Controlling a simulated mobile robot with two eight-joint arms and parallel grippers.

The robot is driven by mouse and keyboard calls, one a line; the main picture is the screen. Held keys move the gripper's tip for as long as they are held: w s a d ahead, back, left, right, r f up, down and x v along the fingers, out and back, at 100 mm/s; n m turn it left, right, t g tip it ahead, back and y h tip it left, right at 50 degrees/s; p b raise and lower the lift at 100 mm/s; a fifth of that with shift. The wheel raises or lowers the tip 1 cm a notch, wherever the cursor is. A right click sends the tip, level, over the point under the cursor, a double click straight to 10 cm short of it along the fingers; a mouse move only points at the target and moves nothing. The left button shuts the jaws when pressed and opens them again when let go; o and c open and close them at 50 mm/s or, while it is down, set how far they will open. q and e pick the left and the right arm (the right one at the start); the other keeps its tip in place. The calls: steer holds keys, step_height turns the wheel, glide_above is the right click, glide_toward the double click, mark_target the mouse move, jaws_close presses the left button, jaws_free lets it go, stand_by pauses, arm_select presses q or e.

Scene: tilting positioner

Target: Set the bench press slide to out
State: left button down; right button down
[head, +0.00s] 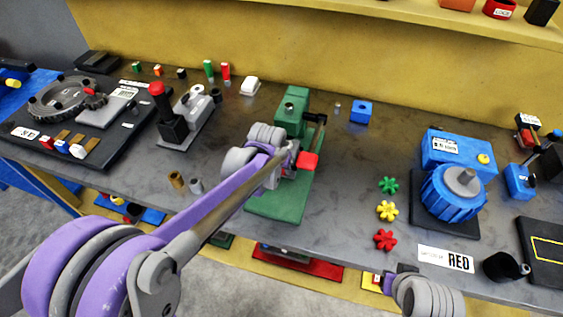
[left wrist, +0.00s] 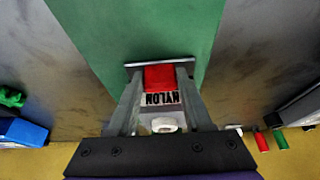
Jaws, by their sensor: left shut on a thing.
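The green bench press (head: 270,205) stands mid-bench, its post (head: 292,103) at the back and a dark rod on its right side. My left gripper (head: 292,160) is over its base. In the left wrist view its two fingers (left wrist: 160,108) are shut on a red piece (left wrist: 159,77) by a grey metal plate (left wrist: 160,63). A white label reading NYLON lies between the fingers. The red piece (head: 308,161) also shows in the head view; how it joins the slide is hidden. My right gripper (head: 392,280) is low at the front edge, its jaws unclear.
Green, yellow and red star knobs (head: 387,210) lie right of the press, before a blue motor (head: 453,192). A blue block (head: 361,111) is behind. A grey fixture with a red-topped lever (head: 157,90) stands left.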

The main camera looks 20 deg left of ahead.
arm_select(q)
steer(key=s, duration=1)
steer(key=shift+a+r, duration=0.1)
steer(key=shift+a, duration=0.1)
steer(key=shift+s, duration=0.55)
steer(key=c, duration=0.7)
jaws_free()
steer(key=o, duration=0.4)
steer(key=shift+s, duration=0.2)
steer(key=shift+w, duration=0.1)
steer(key=shift+r, duration=0.2)
steer(key=p+v, duration=0.2)
steer(key=v, duration=0.8)
steer(key=shift+s, duration=0.25)
